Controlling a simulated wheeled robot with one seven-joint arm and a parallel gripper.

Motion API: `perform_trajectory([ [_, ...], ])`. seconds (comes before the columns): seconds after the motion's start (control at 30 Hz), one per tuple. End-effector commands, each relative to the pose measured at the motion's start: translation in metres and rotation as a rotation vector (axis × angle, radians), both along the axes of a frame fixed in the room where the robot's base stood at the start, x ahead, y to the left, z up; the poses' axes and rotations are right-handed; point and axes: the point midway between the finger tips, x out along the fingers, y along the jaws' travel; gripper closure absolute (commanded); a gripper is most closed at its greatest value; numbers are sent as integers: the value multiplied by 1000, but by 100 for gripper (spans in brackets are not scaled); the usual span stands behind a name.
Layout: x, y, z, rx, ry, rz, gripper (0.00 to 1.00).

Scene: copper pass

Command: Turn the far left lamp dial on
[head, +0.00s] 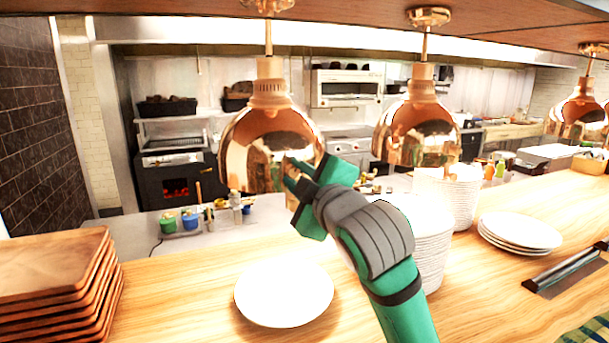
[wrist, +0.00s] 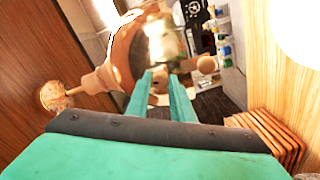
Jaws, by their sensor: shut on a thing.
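The far left lamp (head: 270,85) is a shiny copper heat lamp hanging over the counter; it also shows sideways in the wrist view (wrist: 103,80). My gripper (head: 297,178) is at the lower right of its shade in the head view. In the wrist view my green fingers (wrist: 161,76) reach to the shade's rim, a small gap between them. They are closed on a small part at the lamp, taken as its dial; the fingers largely hide it. I cannot tell how far the dial is turned or whether the lamp is lit.
More copper lamps (head: 417,125) hang to the right. Below are a white plate (head: 284,293), stacked bowls (head: 432,250), stacked plates (head: 520,231) and wooden trays (head: 55,265) at left. A wooden shelf (head: 480,15) runs overhead.

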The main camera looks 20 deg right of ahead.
Motion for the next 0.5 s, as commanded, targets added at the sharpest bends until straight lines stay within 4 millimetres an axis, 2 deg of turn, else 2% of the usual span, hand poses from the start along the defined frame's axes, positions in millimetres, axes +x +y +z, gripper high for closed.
perform_trajectory([
  [0.2, -2, -2, 0, -168, -7, -2, 100],
  [0.5, -3, -5, 0, -313, -12, -5, 100],
])
